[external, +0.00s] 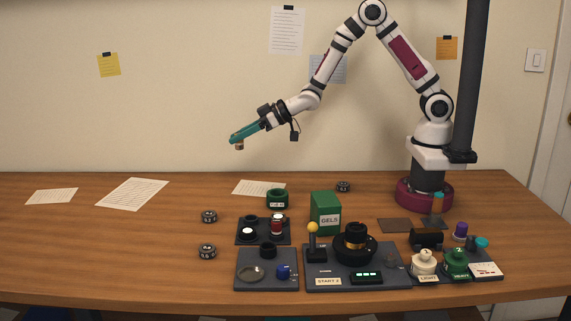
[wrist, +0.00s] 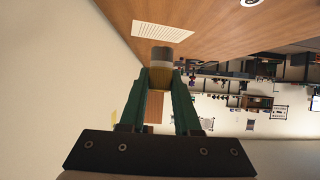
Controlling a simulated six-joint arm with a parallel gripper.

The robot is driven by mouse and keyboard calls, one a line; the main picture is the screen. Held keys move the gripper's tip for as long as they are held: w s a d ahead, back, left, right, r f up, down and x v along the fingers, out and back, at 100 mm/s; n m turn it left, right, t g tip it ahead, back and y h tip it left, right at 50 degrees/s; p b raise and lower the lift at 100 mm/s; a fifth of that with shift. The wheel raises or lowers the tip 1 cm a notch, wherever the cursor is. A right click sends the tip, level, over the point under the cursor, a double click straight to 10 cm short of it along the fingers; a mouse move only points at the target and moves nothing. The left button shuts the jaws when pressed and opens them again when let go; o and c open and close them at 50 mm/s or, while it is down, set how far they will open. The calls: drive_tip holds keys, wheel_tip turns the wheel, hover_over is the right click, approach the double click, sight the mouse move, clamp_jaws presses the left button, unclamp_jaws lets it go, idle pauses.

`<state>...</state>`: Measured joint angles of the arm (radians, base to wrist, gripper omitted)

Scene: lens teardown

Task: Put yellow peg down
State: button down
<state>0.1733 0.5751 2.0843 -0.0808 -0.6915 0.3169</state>
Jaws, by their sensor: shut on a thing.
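My gripper (external: 240,139) is raised high above the left part of the table, tilted downward to the left. Its green fingers are shut on a short peg, which shows at the fingertips (external: 239,147). In the wrist view the peg (wrist: 161,55) has a grey end and a dull golden-yellow body between the fingers (wrist: 160,75). The body is partly hidden by the fingers. The peg touches nothing but the gripper.
Dark trays (external: 247,284) with small parts, a green GELS box (external: 325,213), a yellow-knobbed lever (external: 313,228) and a black ring fixture (external: 354,245) crowd the centre right. Paper sheets (external: 132,194) lie at the left. The front left table is clear.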

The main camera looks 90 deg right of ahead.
drive_tip(key=s+d+f+n+y, duration=0.2)
drive_tip(key=s+f, duration=0.1)
drive_tip(key=s, duration=0.3)
drive_tip(key=w+a+f, duration=0.1)
drive_tip(key=a+f, duration=0.1)
drive_tip(key=a, duration=0.1)
drive_tip(key=w+a+f, duration=0.2)
drive_tip(key=a, duration=0.1)
drive_tip(key=w+a+f, duration=0.2)
drive_tip(key=a+f, duration=0.1)
drive_tip(key=shift+a, duration=0.25)
wheel_tip(320, 180, down, 3)
drive_tip(key=shift+f, duration=0.4)
drive_tip(key=shift+f, duration=0.2)
drive_tip(key=c, duration=0.6)
unclamp_jaws()
